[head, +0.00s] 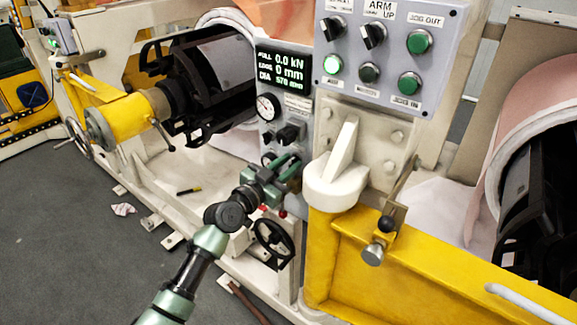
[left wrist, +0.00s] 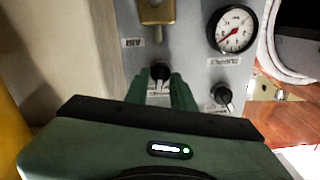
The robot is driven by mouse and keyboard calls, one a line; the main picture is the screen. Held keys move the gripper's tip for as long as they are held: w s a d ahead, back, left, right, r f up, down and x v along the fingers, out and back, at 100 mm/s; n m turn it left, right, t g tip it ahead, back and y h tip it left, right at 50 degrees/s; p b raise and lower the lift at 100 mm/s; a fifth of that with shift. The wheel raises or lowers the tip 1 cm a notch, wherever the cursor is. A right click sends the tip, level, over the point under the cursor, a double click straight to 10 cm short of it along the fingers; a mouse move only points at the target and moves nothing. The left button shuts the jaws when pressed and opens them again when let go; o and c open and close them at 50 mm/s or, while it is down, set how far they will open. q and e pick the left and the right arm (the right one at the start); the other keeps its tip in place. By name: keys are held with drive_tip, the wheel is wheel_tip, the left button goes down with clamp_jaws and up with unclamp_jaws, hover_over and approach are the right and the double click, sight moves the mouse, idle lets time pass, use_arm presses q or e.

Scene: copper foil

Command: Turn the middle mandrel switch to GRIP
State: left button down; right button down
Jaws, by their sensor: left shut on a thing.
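My left gripper (head: 288,168) reaches the lower part of the small grey control panel (head: 275,120) in the middle of the head view. In the left wrist view its two green fingers (left wrist: 161,90) are closed on either side of a black rotary switch knob (left wrist: 160,71). The fingers cover part of the knob and of its label, so I cannot read the setting. A second black switch (left wrist: 222,93) sits beside it, outside the fingers. In the head view a black switch (head: 289,133) shows just above my gripper. My right gripper is not in view.
A pressure gauge (head: 268,106) and a lit display (head: 284,75) are above the switches. A larger button panel (head: 385,50) overhangs at the right. A black handwheel (head: 273,241) is below my gripper. A yellow beam (head: 440,270) with a lever lies at the right.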

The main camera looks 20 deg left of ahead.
use_arm(q)
drive_tip(key=n, duration=0.4)
drive_tip(key=shift+a+n, duration=0.15)
drive_tip(key=shift+n, duration=2.05)
drive_tip(key=c, duration=1.5)
unclamp_jaws()
drive_tip(key=shift+c, duration=0.2)
drive_tip(key=shift+a, duration=0.1)
drive_tip(key=v, duration=0.7)
drive_tip(key=shift+s+b, duration=0.35)
drive_tip(key=shift+b, duration=0.1)
drive_tip(key=shift+a+f, duration=0.1)
